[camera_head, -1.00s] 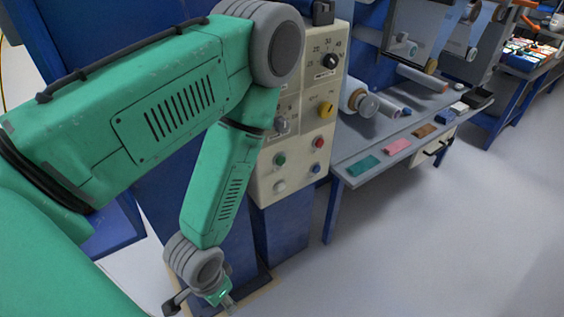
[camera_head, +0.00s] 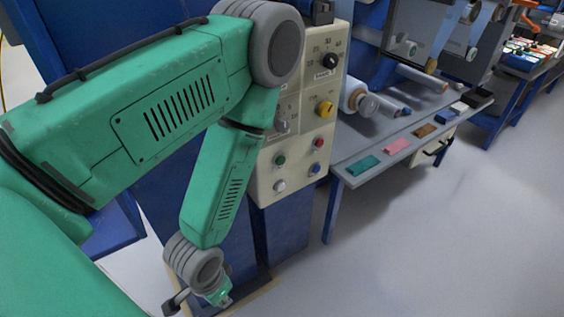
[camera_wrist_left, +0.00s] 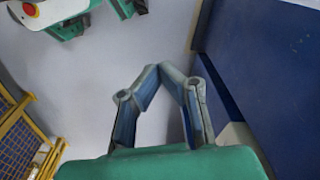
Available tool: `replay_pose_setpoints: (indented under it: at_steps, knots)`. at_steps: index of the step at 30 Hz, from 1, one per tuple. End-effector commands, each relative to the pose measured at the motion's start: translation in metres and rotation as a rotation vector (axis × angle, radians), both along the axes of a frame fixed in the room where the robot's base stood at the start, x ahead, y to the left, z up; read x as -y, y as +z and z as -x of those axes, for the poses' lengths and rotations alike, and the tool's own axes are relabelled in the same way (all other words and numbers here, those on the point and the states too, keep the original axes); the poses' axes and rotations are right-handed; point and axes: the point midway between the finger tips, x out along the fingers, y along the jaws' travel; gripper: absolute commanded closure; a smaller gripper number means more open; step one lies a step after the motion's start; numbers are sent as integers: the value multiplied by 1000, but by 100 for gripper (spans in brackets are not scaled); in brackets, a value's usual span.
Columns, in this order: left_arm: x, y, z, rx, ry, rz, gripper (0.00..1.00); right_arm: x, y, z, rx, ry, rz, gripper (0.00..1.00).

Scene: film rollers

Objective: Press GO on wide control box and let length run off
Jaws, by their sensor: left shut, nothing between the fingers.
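A cream control box (camera_head: 298,168) on a blue post stands in the middle of the head view. Its front carries a green button (camera_head: 279,160), a red button (camera_head: 318,143), a white button (camera_head: 279,186), a blue button (camera_head: 314,169), a yellow knob (camera_head: 325,108) and a black dial (camera_head: 330,61). I cannot read a GO label. My arm covers part of its left side. My left gripper (camera_head: 226,304) is low, below and left of the buttons, apart from the box. In the left wrist view its fingers (camera_wrist_left: 160,72) meet at the tips, empty. My right gripper is not in view.
A grey bench (camera_head: 350,180) right of the box holds film rolls (camera_head: 358,100) and teal (camera_head: 363,166), pink (camera_head: 397,146) and brown (camera_head: 425,131) pads. Open floor (camera_head: 440,250) lies in front. The left wrist view shows a yellow mesh fence (camera_wrist_left: 22,140) and a blue panel (camera_wrist_left: 265,65).

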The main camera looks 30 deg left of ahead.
Motion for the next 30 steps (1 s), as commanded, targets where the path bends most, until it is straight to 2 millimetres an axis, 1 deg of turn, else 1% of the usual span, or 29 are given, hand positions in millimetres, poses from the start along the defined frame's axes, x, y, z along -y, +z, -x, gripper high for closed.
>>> replay_pose_setpoints:
  at_steps: [14, 17, 20, 23, 24, 26, 27, 29, 30]
  knots:
    - [0, 0, 0, 3, 3, 1, 100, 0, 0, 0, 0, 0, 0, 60]
    - [5, -5, -6, 31, 39, 16, 100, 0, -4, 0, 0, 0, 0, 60]
    - [17, -15, -27, 97, 139, 55, 100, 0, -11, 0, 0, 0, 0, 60]
    - [37, -27, -61, 204, 311, 130, 100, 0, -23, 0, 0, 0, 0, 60]
    - [45, -32, -79, 256, 398, 169, 100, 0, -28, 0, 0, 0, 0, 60]
    - [56, -35, -107, 336, 538, 239, 100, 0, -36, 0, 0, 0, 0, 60]
    - [63, -36, -126, 388, 635, 288, 100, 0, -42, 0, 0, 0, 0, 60]
    - [70, -36, -155, 467, 787, 369, 100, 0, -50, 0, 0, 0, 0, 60]
    - [74, -34, -174, 519, 891, 430, 100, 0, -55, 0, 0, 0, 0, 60]
